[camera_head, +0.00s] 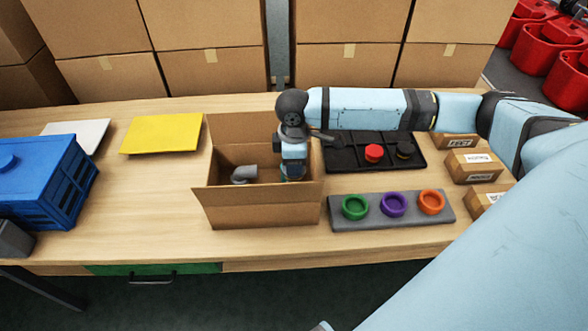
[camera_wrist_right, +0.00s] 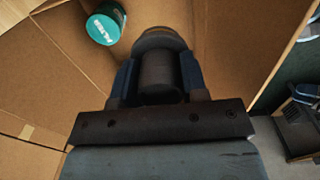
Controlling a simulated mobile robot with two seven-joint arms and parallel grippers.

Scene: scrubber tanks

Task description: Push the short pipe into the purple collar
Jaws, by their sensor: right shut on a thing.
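The purple collar (camera_head: 394,204) is a round ring, the middle of three on a grey bar (camera_head: 340,222), between the green (camera_head: 355,207) and orange (camera_head: 431,202) ones. My right gripper (camera_head: 291,172) points down into the right part of an open cardboard box (camera_head: 262,214); the box's front wall hides its tips. In the right wrist view its fingers (camera_wrist_right: 158,82) are shut on a dark grey cylinder (camera_wrist_right: 158,72), which looks like the short pipe. My left gripper is not in view.
A grey elbow pipe (camera_head: 243,175) lies in the box. A black tray (camera_head: 345,152) with red and black parts stands behind the bar. Small cartons (camera_head: 474,163) stand right; a blue crate (camera_head: 40,185) stands left.

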